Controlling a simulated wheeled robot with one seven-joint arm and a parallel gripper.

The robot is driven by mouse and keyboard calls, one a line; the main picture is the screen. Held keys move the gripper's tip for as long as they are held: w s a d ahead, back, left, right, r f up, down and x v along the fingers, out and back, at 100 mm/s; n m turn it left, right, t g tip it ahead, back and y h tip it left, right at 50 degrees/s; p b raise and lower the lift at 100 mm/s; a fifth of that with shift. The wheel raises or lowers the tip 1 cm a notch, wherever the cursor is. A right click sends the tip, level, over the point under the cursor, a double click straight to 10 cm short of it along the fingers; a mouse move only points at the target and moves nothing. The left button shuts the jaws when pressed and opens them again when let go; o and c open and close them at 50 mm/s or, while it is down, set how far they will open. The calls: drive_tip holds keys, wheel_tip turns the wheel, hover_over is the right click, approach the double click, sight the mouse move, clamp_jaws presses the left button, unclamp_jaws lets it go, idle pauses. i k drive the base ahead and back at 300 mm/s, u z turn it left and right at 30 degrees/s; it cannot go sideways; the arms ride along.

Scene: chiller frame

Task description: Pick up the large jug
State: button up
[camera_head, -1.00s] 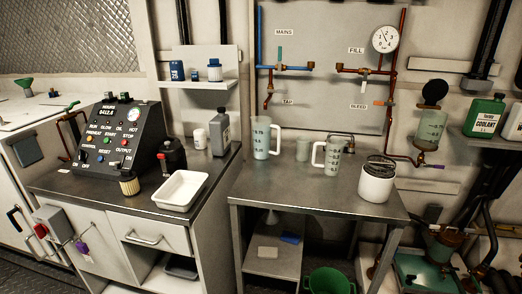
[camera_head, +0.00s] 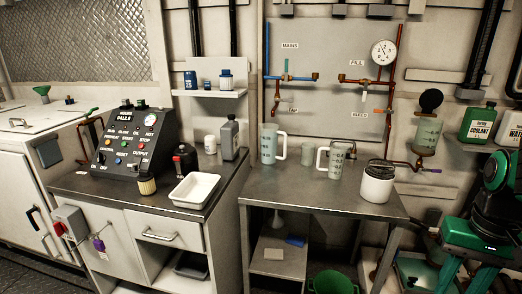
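Two clear measuring jugs with handles and dark markings stand upright on the metal table. The larger-looking jug (camera_head: 269,144) is at the table's back left, with its handle to the right. The smaller-looking jug (camera_head: 338,159) stands to its right, with its handle to the left. A green and black part of my arm shows at the right edge. My gripper is not in view, so its state is hidden.
A white tub with a dark top (camera_head: 377,183) stands right of the jugs on the metal table (camera_head: 300,193). Pipes and taps run along the wall behind. A white tray (camera_head: 194,190) and grey bottle (camera_head: 230,138) are on the left counter. The table's front is clear.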

sight(269, 132)
drive_tip(key=i, duration=0.95)
